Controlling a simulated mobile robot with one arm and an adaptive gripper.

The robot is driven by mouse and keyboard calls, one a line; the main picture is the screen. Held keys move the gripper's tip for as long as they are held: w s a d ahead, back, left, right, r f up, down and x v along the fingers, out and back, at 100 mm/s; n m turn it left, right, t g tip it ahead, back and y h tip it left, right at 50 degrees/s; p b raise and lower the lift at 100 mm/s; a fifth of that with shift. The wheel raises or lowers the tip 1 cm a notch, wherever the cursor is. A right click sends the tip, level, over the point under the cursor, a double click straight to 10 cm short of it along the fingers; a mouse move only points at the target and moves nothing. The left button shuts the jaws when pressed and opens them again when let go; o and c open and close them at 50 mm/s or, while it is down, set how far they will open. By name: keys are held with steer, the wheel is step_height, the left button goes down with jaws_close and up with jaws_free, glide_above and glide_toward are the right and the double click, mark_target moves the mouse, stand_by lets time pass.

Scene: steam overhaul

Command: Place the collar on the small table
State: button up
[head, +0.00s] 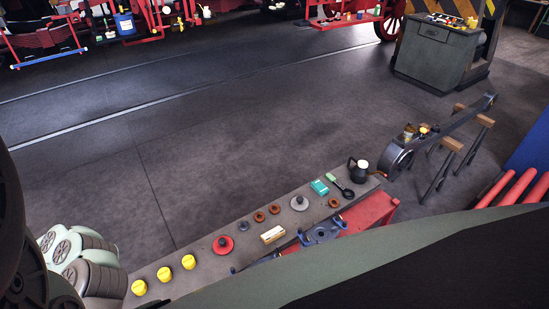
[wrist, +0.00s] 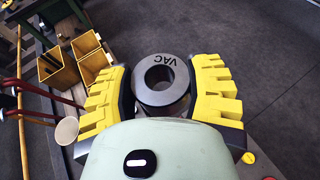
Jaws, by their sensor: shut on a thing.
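The collar (wrist: 160,98) is a thick dark grey ring with a round hole and the letters VAC on its face. In the wrist view it sits between the yellow padded fingers of my gripper (wrist: 162,80), which is shut on it. The hole faces the wrist camera. The underside of the collar is hidden. In the head view neither my gripper nor the collar can be made out. No surface in either view can be told for sure as the small table.
A long grey bench (head: 170,262) in the head view carries yellow caps (head: 164,273), a red disc (head: 223,245), rings and a black can (head: 358,169). A green cabinet (head: 430,60) stands far right. Wooden boxes (wrist: 58,72) stand left in the wrist view. Dark floor is open.

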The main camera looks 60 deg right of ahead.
steer(key=s+a+f+n+g+y+b, duration=0.15)
steer(key=s+a+f+b, duration=0.25)
steer(key=f+b, duration=1.7)
steer(key=s+a+f+n+g+y+b, duration=0.15)
steer(key=s+a+f+b, duration=0.3)
steer(key=f+b, duration=1.65)
steer(key=s+a+f+n+g+y+b, duration=0.1)
steer(key=s+a+f+n+g+b, duration=0.25)
steer(key=f+b, duration=1.8)
steer(key=shift+m+t, duration=0.35)
steer(key=shift+t, duration=0.2)
steer(key=p+x, duration=0.1)
steer(key=x, duration=0.4)
steer(key=p+x, duration=0.1)
steer(key=x, duration=0.5)
steer(key=p+x, duration=0.2)
steer(key=x, duration=0.4)
steer(key=shift+w+d, duration=0.15)
steer(key=shift+w, duration=0.25)
step_height(320, 180, down, 4)
steer(key=b, duration=0.3)
steer(key=shift+r, duration=0.3)
steer(key=shift+w, duration=0.1)
steer(key=o, duration=1.3)
steer(key=shift+d, duration=0.1)
